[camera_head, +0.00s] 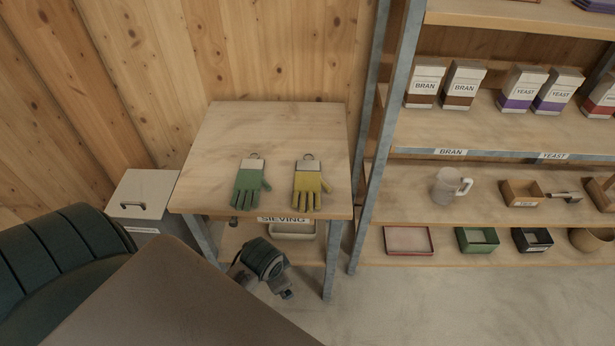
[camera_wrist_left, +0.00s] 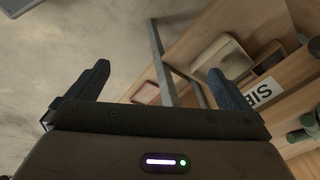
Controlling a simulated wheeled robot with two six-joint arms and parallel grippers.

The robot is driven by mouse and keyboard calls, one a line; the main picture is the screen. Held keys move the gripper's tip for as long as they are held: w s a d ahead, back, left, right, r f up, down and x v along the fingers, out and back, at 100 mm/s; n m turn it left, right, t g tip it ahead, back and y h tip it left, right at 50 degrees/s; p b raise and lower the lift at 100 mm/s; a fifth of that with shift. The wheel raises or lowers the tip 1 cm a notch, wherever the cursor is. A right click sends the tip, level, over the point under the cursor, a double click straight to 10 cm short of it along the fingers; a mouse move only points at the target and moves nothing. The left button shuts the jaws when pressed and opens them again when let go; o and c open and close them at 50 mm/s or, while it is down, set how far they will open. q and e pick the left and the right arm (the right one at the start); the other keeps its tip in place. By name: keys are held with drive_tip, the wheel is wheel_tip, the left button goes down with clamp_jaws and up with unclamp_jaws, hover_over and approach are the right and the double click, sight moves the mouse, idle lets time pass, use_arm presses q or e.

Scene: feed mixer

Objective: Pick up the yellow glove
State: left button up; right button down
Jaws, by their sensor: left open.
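The yellow glove (camera_head: 307,184) lies flat on the small wooden table (camera_head: 215,135), with a pale cuff and its fingers toward the front edge. A green glove (camera_head: 250,183) lies to its left. My left gripper (camera_head: 262,268) is low in front of the table, below the level of the top and short of both gloves. In the left wrist view its two fingers (camera_wrist_left: 160,90) are apart with nothing between them. The yellow glove cannot be made out there. Green fingertip shapes (camera_wrist_left: 300,136) show at the right edge of that view. My right gripper is not seen.
A "SIEVING" label (camera_head: 284,219) is on the table's front edge, with a tray (camera_head: 292,230) on the shelf below. A lidded bin (camera_head: 143,194) stands left. Shelves (camera_head: 500,126) with boxes and a jug (camera_head: 447,187) stand right, behind a metal upright (camera_head: 382,130).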

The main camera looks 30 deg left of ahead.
use_arm(q)
wheel_tip(320, 180, up, 6)
drive_tip(key=w+m+p, duration=0.1)
drive_tip(key=w+m, duration=0.2)
drive_tip(key=m, duration=0.1)
wheel_tip(320, 180, up, 10)
drive_tip(key=m+g, duration=0.3)
drive_tip(key=m, duration=1.8)
hover_over(307, 183)
drive_tip(key=shift+s+d+f+h+b, duration=0.15)
drive_tip(key=shift+f+h+b, duration=0.25)
drive_tip(key=shift+f+b, duration=0.65)
drive_tip(key=shift+d+f+p, duration=0.1)
drive_tip(key=shift+f+p, duration=0.35)
drive_tip(key=shift+f, duration=0.3)
drive_tip(key=f, duration=0.1)
drive_tip(key=f+p, duration=0.1)
drive_tip(key=f, duration=0.1)
drive_tip(key=f+p, duration=0.1)
drive_tip(key=f, duration=0.1)
drive_tip(key=shift+w+a, duration=0.25)
drive_tip(key=shift+a, duration=0.05)
drive_tip(key=shift+f, duration=0.45)
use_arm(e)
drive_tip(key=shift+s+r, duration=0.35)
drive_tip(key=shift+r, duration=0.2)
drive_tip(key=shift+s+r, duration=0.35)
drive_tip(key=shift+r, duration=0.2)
